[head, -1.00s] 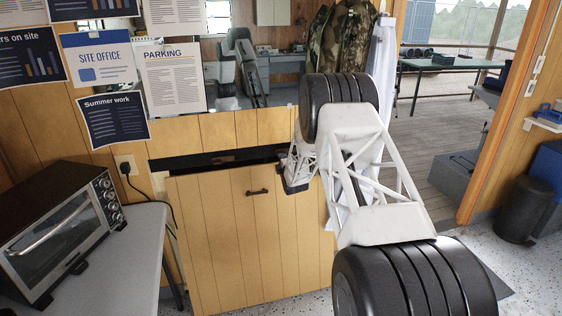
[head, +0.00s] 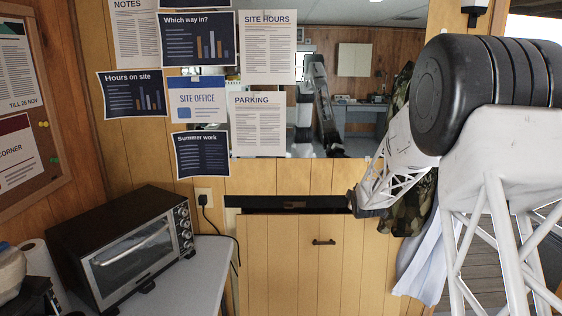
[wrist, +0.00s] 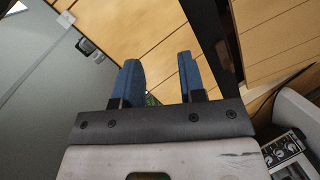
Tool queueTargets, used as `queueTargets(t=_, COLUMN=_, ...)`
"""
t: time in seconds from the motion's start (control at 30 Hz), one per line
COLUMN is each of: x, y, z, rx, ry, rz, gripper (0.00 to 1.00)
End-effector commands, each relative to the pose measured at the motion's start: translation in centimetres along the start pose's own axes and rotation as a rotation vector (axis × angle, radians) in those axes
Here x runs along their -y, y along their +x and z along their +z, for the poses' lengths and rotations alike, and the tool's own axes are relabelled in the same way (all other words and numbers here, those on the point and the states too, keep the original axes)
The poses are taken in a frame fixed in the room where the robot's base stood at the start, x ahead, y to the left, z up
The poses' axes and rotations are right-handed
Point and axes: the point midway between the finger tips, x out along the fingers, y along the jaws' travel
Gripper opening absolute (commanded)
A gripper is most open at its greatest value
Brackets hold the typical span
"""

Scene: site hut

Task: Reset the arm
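My arm comes in from the right of the head view, with its white lattice link reaching toward the wooden cabinet front. My gripper (wrist: 161,82) shows in the wrist view as two blue fingers standing apart, with nothing between them. In the head view the end of my arm is near the right end of the dark gap above the cabinet panel (head: 285,270). The fingertips are not clear in the head view.
A toaster oven (head: 135,245) stands on a grey counter (head: 190,285) at the left. Posters (head: 198,102) cover the wall. Camouflage clothing (head: 412,205) and a pale cloth (head: 425,262) hang behind my arm. A mirror or opening (head: 360,50) is above the cabinet.

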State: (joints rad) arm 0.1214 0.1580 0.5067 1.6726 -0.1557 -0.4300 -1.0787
Motion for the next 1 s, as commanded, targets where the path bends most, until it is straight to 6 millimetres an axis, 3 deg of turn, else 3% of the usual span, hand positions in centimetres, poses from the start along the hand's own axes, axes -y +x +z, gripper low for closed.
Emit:
queueTargets(t=0.43, x=-1.9, y=-13.5, z=-2.9, rx=0.123, ry=0.258, rz=-0.179, gripper=0.37)
queueTargets(t=1.0, x=0.4, y=-32.3, z=-4.5, rx=0.336, ry=0.579, rz=-0.376, gripper=0.37)
